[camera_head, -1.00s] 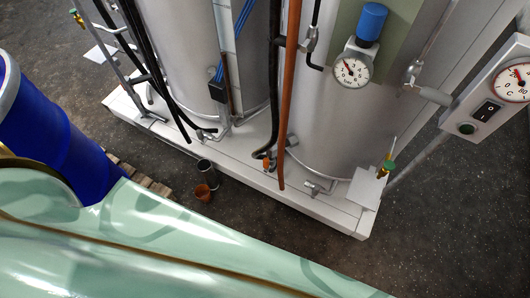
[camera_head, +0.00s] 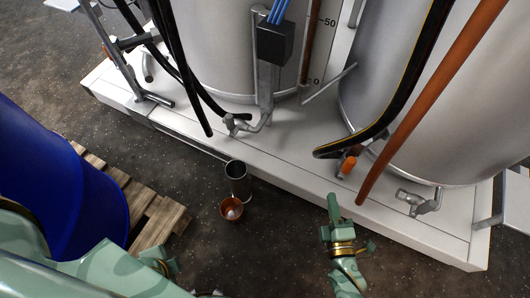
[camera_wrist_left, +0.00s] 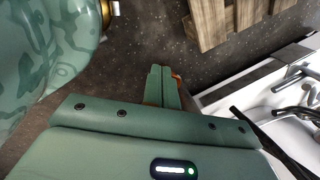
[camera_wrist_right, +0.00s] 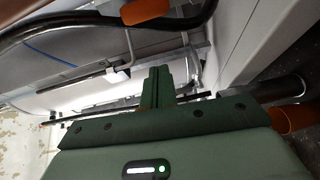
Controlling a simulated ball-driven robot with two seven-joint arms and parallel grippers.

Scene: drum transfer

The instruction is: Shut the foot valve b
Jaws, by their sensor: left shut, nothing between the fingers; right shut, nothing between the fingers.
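A grey metal foot valve (camera_head: 415,203) sits low in front of the right tank, and another (camera_head: 238,122) at the foot of the left tank. An orange-capped fitting (camera_head: 347,165) lies between them at the black hose's end; an orange part also shows in the right wrist view (camera_wrist_right: 145,10). No label shows which is b. My right gripper (camera_head: 333,203) is shut and empty, in front of the plinth below the orange fitting, apart from the valves in the picture. My left gripper is shut and empty in the left wrist view (camera_wrist_left: 161,74), over the floor near the pallet.
A dark metal cylinder (camera_head: 237,178) and a copper cup (camera_head: 231,210) stand on the floor before the white plinth (camera_head: 290,185). A blue drum (camera_head: 75,190) stands on a wooden pallet (camera_head: 158,215) at left. Black hoses and a copper-coloured pipe (camera_head: 430,105) cross before the tanks.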

